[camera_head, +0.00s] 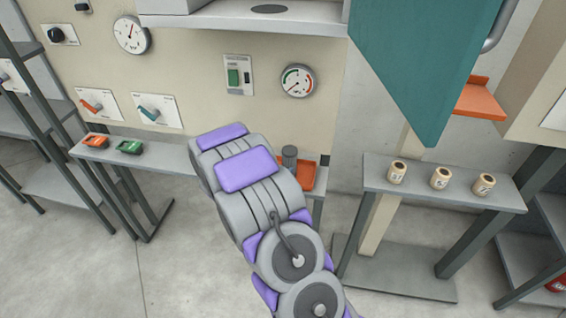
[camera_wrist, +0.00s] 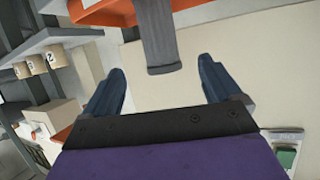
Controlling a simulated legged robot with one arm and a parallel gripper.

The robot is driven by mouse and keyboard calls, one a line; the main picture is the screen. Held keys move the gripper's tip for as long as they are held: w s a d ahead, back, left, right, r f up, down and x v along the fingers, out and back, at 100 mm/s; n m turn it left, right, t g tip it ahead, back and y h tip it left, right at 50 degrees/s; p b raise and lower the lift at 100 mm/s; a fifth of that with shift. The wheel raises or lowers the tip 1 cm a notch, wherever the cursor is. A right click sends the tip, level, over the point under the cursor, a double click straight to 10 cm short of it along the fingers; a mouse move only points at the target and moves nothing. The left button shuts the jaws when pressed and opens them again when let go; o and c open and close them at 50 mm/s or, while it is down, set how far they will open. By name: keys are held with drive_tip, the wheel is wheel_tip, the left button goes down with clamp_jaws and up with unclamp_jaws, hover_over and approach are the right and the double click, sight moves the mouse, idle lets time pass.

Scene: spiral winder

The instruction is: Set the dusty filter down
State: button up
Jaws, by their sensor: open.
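The dusty filter looks to be the dark grey cylinder (camera_head: 289,158) standing at an orange tray (camera_head: 307,178) in the head view, partly hidden by my arm. In the wrist view the same grey cylinder (camera_wrist: 155,38) reaches down from the orange tray (camera_wrist: 98,12) at the top. My gripper (camera_wrist: 161,66) is open, with two dark blue fingers spread wide. The cylinder's near end lies between the fingertips in the picture, with a gap on both sides. No finger appears to touch it. In the head view my arm hides the gripper.
A teal panel (camera_head: 425,60) hangs at upper right. A grey shelf (camera_head: 445,187) below it bears three numbered cream rolls (camera_head: 440,178). At left, a narrow grey shelf (camera_head: 165,155) holds an orange piece (camera_head: 95,141) and a green piece (camera_head: 130,147).

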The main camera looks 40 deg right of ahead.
drive_tip(key=w+a+r+n+t+y, duration=0.2)
drive_tip(key=a+r+y, duration=0.15)
drive_tip(key=a, duration=0.45)
drive_tip(key=w+a+r+n+t+y, duration=0.1)
drive_tip(key=a+r+n+y, duration=0.2)
drive_tip(key=a, duration=0.5)
drive_tip(key=s+a+r+n+y, duration=0.1)
drive_tip(key=s+a+r+y, duration=0.15)
drive_tip(key=a, duration=0.25)
drive_tip(key=s+a+r+n+g+y, duration=0.1)
drive_tip(key=s+a+y, duration=0.1)
drive_tip(key=s+a, duration=0.15)
drive_tip(key=s+a+r+n+y, duration=0.2)
drive_tip(key=s+a+y, duration=0.1)
drive_tip(key=a, duration=0.2)
drive_tip(key=s+a+r+n+g, duration=0.1)
drive_tip(key=s+a+g, duration=0.1)
drive_tip(key=s, duration=0.5)
drive_tip(key=s+a+r+n+g, duration=0.2)
drive_tip(key=s, duration=0.4)
drive_tip(key=s+d+r+n+g, duration=0.1)
drive_tip(key=s+d+g, duration=0.1)
drive_tip(key=s, duration=0.8)
drive_tip(key=s+d+n+g+h, duration=0.1)
drive_tip(key=s+d+g, duration=0.1)
drive_tip(key=s, duration=0.8)
drive_tip(key=shift+s+d+r+g, duration=0.2)
drive_tip(key=shift+d+r+g, duration=0.2)
drive_tip(key=shift+d, duration=0.1)
drive_tip(key=shift+f, duration=0.1)
